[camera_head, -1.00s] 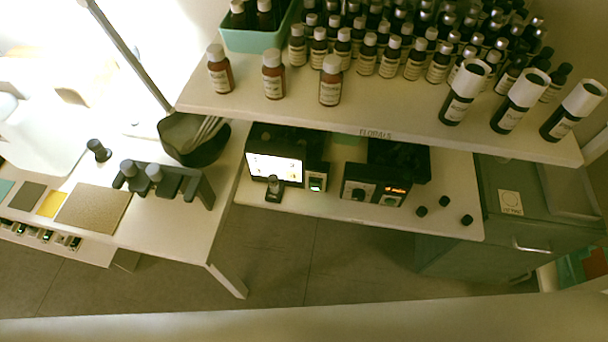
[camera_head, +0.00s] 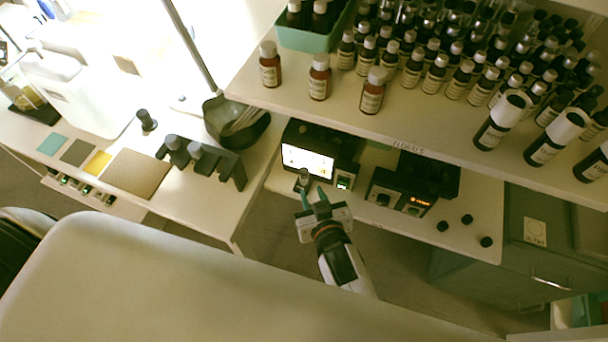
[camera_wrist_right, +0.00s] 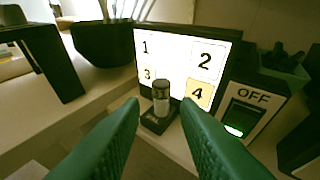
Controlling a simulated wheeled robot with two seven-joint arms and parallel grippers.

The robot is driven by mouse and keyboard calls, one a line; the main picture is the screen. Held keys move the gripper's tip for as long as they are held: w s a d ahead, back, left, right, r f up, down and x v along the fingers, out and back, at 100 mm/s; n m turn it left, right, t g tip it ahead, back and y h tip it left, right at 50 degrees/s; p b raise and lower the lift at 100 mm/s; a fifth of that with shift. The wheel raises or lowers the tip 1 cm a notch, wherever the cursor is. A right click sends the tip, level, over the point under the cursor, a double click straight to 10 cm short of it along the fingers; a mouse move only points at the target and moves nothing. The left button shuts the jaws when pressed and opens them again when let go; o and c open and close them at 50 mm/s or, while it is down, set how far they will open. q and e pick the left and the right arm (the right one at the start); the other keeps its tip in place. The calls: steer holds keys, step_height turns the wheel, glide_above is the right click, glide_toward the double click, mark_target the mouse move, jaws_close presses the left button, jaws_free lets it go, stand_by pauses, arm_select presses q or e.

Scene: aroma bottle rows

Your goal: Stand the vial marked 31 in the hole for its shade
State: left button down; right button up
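A small vial (camera_wrist_right: 161,96) with a dark cap and pale label stands upright in a dark square base (camera_wrist_right: 158,120) before a lit screen; no number on it is legible. In the head view the vial (camera_head: 304,177) is small, just beyond my right gripper (camera_head: 313,191). In the right wrist view the green fingers of this gripper (camera_wrist_right: 160,106) are open and empty, the vial showing between and beyond their tips. Coloured squares, teal (camera_head: 52,144), grey (camera_head: 79,152) and yellow (camera_head: 98,162), lie on the left table above a strip with small slots (camera_head: 84,188). My left gripper is out of view.
The screen (camera_wrist_right: 184,60) shows numbers 1 to 4, with 4 highlighted. Beside it is a box marked OFF (camera_wrist_right: 250,105). A dark rack (camera_head: 222,163) and black bowl (camera_head: 237,122) stand to the left. A bottle-filled shelf (camera_head: 420,125) overhangs the back.

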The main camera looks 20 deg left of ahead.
mark_target(305, 176)
steer(key=x, duration=0.7)
steer(key=shift+w+f, duration=0.1)
steer(key=shift+w, duration=0.1)
jaws_close()
steer(key=shift+r, duration=0.6)
steer(key=shift+s+d+r, duration=0.1)
steer(key=shift+s+r, duration=0.1)
steer(key=shift+r, duration=0.35)
steer(key=shift+s+d+r, duration=0.1)
steer(key=shift+s+r, duration=0.1)
steer(key=shift+r, duration=0.35)
steer(key=s+d+b, duration=0.1)
steer(key=s+d, duration=0.8)
steer(key=s, duration=0.5)
steer(key=shift+s+d, duration=0.15)
steer(key=shift+d, duration=0.1)
